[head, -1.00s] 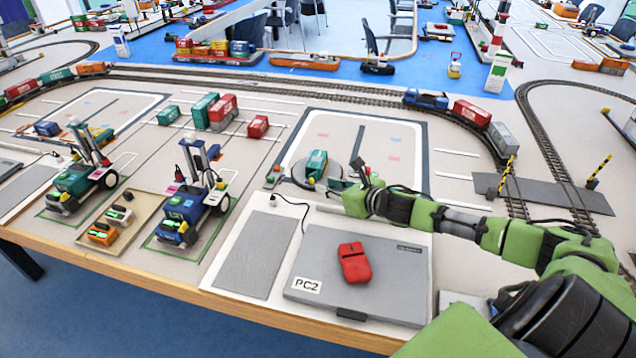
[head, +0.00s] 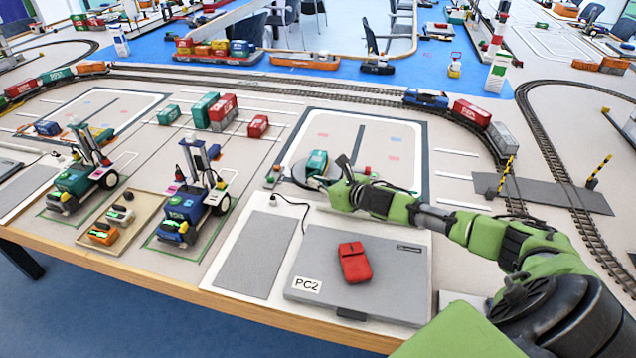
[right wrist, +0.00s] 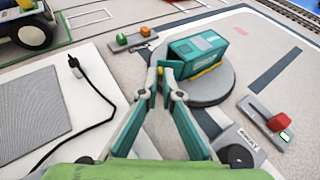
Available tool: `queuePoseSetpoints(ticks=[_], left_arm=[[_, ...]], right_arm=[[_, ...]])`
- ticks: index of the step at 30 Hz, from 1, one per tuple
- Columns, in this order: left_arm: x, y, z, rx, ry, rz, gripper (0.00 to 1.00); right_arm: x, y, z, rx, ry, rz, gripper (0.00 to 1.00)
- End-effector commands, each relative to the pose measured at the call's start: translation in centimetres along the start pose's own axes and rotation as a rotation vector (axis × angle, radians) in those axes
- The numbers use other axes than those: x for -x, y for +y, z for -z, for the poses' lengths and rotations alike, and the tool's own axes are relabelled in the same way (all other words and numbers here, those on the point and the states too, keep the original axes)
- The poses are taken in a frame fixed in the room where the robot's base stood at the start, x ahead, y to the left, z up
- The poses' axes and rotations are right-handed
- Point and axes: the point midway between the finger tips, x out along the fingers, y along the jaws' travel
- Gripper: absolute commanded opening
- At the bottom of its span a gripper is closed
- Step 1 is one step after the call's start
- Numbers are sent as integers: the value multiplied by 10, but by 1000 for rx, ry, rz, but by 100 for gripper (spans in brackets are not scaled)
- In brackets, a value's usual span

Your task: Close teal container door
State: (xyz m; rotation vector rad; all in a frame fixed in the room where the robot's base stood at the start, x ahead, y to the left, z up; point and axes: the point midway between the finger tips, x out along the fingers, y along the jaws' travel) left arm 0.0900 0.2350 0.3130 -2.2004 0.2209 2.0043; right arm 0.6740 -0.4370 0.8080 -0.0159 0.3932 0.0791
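The teal container (head: 317,162) lies on a round grey turntable (head: 300,178) on the table. In the right wrist view the container (right wrist: 200,48) shows its top and one long side on the turntable (right wrist: 212,90). My right gripper (head: 322,182) is low at the turntable's near edge. In the right wrist view its fingertips (right wrist: 161,72) are drawn together right at the container's left end. My left gripper is not in view.
A slider with a red knob (right wrist: 279,121) stands right of the turntable; a box with green and red buttons (right wrist: 133,39) stands beyond its left side. A black cable (right wrist: 82,90) lies left.

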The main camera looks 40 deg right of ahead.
Motion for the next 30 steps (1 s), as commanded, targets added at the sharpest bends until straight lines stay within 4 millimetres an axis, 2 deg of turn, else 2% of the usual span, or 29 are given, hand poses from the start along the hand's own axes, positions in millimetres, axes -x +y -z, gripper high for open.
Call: queuePoseSetpoints(ticks=[14,30], left_arm=[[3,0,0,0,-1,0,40],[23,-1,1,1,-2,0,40]], right_arm=[[-2,6,-1,-34,-1,69,0],[-21,18,-12,-209,-2,490,0]])
